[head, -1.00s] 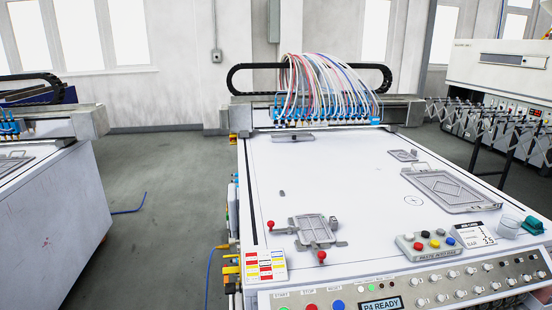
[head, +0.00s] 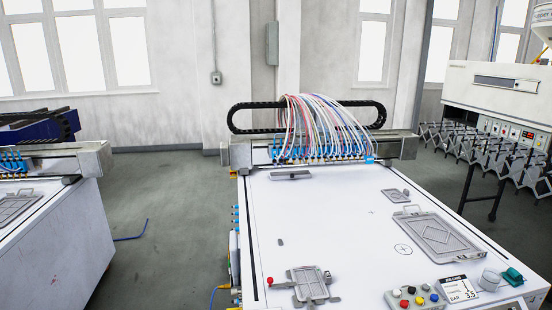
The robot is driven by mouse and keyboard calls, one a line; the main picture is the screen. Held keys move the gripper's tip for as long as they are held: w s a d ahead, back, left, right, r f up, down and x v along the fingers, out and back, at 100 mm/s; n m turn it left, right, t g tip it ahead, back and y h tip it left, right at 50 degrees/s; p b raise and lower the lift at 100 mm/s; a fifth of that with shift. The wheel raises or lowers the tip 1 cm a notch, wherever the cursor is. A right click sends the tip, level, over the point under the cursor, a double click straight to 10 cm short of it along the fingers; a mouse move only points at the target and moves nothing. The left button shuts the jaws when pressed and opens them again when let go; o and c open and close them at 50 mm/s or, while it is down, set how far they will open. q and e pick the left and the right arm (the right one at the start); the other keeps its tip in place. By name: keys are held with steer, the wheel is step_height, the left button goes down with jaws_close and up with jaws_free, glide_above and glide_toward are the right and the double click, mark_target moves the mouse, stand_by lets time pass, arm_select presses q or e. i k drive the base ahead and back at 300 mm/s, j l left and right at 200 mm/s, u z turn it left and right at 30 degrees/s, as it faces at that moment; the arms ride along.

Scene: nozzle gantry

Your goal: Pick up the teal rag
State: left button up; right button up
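The teal rag (head: 512,277) is a small folded or bunched piece near the right edge of the white machine table (head: 330,235). It lies just right of a round clear-grey cup (head: 490,280). Neither of my grippers shows in the head view, so nothing is seen touching the rag.
A small display sign (head: 458,290) and a button box (head: 415,297) stand left of the cup. Grey frames (head: 437,238) and a clamped plate (head: 310,284) lie on the table. The gantry with hoses (head: 320,130) spans the back. The table's middle is clear.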

mark_target(513, 277)
steer(key=z, duration=1.55)
